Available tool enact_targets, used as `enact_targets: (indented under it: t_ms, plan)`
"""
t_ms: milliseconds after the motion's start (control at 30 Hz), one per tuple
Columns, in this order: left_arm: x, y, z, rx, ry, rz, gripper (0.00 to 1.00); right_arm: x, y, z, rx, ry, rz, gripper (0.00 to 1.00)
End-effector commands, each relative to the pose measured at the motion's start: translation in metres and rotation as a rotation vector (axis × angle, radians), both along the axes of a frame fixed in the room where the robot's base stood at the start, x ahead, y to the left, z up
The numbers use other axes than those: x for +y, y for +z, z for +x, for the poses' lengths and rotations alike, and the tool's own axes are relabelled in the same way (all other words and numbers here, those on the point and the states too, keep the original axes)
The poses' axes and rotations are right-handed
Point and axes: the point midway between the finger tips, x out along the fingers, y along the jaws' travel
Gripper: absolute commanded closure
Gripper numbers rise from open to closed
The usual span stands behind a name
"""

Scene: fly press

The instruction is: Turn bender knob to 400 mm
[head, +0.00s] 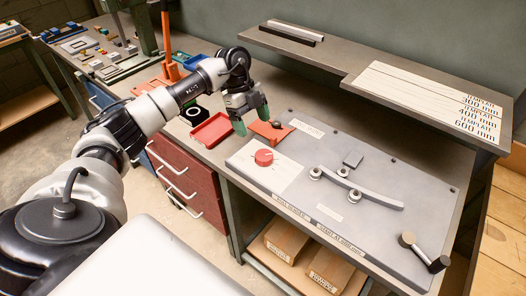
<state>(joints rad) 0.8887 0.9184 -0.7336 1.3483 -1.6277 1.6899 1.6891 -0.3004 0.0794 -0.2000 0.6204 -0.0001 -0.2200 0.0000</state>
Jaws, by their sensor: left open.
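The bender (378,243) is a grey plate on the bench with several rollers and a curved bar. Its red round knob (264,157) sits on a white dial plate (283,178) at the left end; the knob's setting is too small to read. My left gripper (254,122) is open, with green fingertips pointing down. It is above and behind the knob, near an orange-red block (270,131), and apart from the knob. I cannot tell whether a fingertip touches the block. A white board (430,99) at the upper right shows lines of text, including 400 mm and 600 mm.
A red tray (212,131) lies left of my gripper on the bench. A black-handled crank (425,253) sticks up at the bender's right end. A raised shelf (345,65) runs behind. Red drawers (186,177) and cardboard boxes (330,268) are below.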

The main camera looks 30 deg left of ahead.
Motion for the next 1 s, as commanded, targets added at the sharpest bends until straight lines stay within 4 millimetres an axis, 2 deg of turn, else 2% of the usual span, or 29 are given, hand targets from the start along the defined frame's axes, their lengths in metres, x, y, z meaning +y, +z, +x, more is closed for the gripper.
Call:
enact_targets:
  t_ms: [300, 500, 700, 933, 967, 1000]
  plan:
    - [-0.024, -0.052, -0.005, 0.004, -0.004, -0.007, 0.2, -0.001, 0.017, 0.0, 0.0, 0.0, -0.001, 0.5]
    - [-0.035, -0.08, -0.006, 0.0, -0.004, -0.006, 0.2, -0.001, 0.023, 0.0, 0.0, 0.0, -0.001, 0.5]
    - [-0.04, -0.092, -0.007, -0.001, -0.006, -0.006, 0.2, -0.001, 0.025, 0.0, 0.0, 0.0, -0.001, 0.5]
    - [-0.04, -0.093, -0.007, -0.002, -0.005, -0.006, 0.2, -0.001, 0.025, 0.0, 0.0, 0.0, -0.001, 0.5]
    - [-0.04, -0.093, -0.007, -0.002, -0.005, -0.006, 0.21, -0.001, 0.025, 0.0, 0.0, 0.0, -0.001, 0.5]
    - [-0.04, -0.093, -0.007, -0.002, -0.005, -0.006, 0.27, -0.001, 0.025, 0.0, 0.0, 0.0, -0.001, 0.5]
